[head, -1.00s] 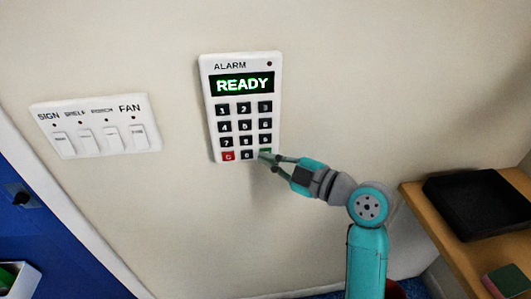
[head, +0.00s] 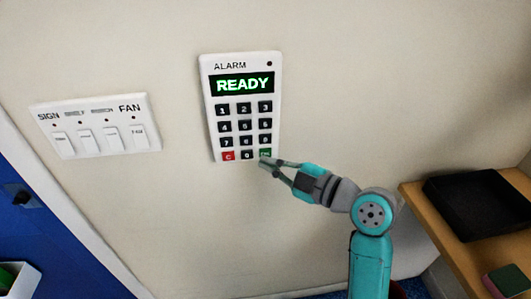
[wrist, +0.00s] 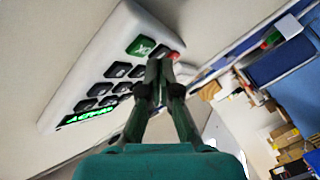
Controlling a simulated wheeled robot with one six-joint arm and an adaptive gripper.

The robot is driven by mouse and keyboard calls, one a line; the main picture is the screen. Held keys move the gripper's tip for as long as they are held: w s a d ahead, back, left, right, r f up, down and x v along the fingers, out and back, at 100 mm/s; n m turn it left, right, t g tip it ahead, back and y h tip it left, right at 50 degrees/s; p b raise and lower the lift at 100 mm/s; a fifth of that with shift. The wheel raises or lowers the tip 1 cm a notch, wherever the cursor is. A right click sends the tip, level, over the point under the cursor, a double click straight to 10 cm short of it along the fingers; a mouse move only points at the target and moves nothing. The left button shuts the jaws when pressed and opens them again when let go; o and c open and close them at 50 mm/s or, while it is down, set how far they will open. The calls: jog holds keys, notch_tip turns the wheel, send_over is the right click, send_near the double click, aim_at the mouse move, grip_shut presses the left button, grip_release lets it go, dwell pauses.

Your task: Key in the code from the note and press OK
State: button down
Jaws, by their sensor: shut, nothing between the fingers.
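The white alarm keypad (head: 207,95) is fixed to the wall, and its display (head: 243,84) reads READY in green. Below are rows of black number keys (head: 244,125), a red C key (head: 228,156) at bottom left and a green OK key (head: 265,153) at bottom right. My gripper (head: 264,162) is shut and empty, its fingertips just below the green key. In the wrist view, the fingertips (wrist: 160,60) are beside the green key (wrist: 141,46), which is uncovered. I cannot tell whether they touch the keypad. No note is in view.
A white switch panel (head: 97,126) labelled SIGN and FAN is on the wall left of the keypad. A wooden shelf (head: 440,227) with a black tray (head: 480,203) is at the right. The wall below the keypad is bare.

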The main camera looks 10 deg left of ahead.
jog(key=shift+s, duration=0.1)
jog(key=shift+s+d, duration=0.25)
jog(key=shift+s, duration=0.5)
jog(key=shift+s+d, duration=0.2)
jog(key=shift+s, duration=0.6)
jog(key=shift+s+d, duration=0.25)
jog(key=shift+s, duration=0.5)
jog(key=s+d+f+m+t+h, duration=0.35)
jog(key=d+f+m, duration=0.3)
jog(key=f, duration=0.45)
jog(key=s+d+f+m+t+h, duration=0.2)
jog(key=s+d+f+m+h, duration=0.35)
jog(key=f+m, duration=0.35)
jog(key=s+d+f+m+t+h, duration=0.1)
jog(key=s+d+f+m+h, duration=0.15)
jog(key=s, duration=0.25)
jog(key=s+d+f+m+h, duration=0.1)
jog(key=s+d+f, duration=0.3)
jog(key=s, duration=0.1)
jog(key=s+d+r+m+h, duration=0.1)
jog(key=s+d+r, duration=0.1)
jog(key=s, duration=0.7)
jog(key=s+d+r+m+h, duration=0.1)
jog(key=s+d+r+m, duration=0.1)
jog(key=s, duration=0.8)
jog(key=shift+h, duration=0.35)
jog(key=shift+r, duration=0.1)
